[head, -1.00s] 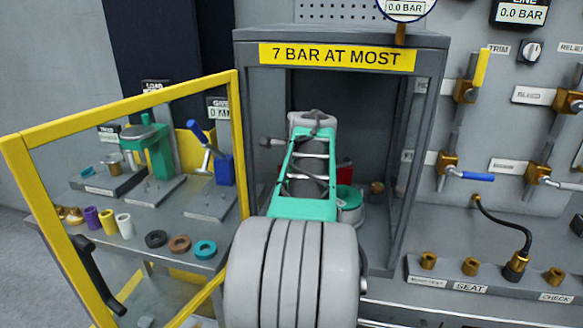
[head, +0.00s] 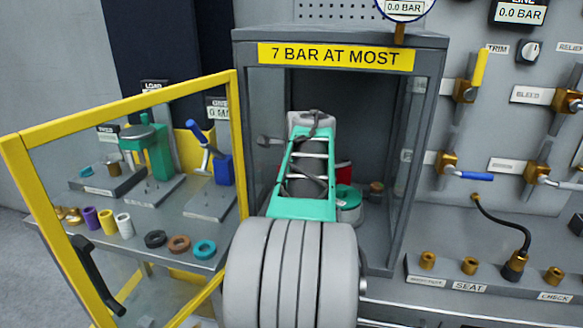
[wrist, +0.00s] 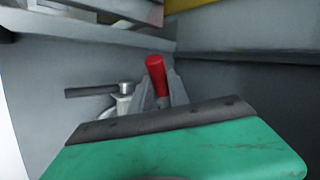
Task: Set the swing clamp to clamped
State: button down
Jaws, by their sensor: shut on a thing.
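Inside the open cabinet, the wrist view shows a red handle (wrist: 155,76) standing slightly tilted between the grey fingers of my gripper (wrist: 160,92), which is shut on it. Left of it, a dark bar (wrist: 92,90) runs out from a round metal post top (wrist: 125,88); these look like parts of the swing clamp, though how they join the handle is hidden. In the head view my arm covers most of the clamp and my gripper.
A yellow-framed door (head: 128,104) stands open at the left. The cabinet (head: 415,150) walls are close on both sides of my arm. A green-and-white round part (head: 348,203) and a small brown piece (head: 376,188) lie right of my arm on the cabinet floor.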

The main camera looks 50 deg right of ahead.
dwell(0.8)
jog(key=s+a+n+t+y+p, duration=0.1)
jog(key=s+a+n+y+p, duration=0.1)
jog(key=s+p, duration=0.4)
jog(key=s+n+y, duration=0.1)
jog(key=n, duration=0.1)
jog(key=shift+s+n+t+p, duration=0.2)
jog(key=shift+n+t+p, duration=0.1)
jog(key=shift+n+t, duration=0.1)
jog(key=c, duration=1.3)
grip_release()
jog(key=shift+o, duration=0.2)
jog(key=v, duration=0.7)
jog(key=shift+s+r+p, duration=0.3)
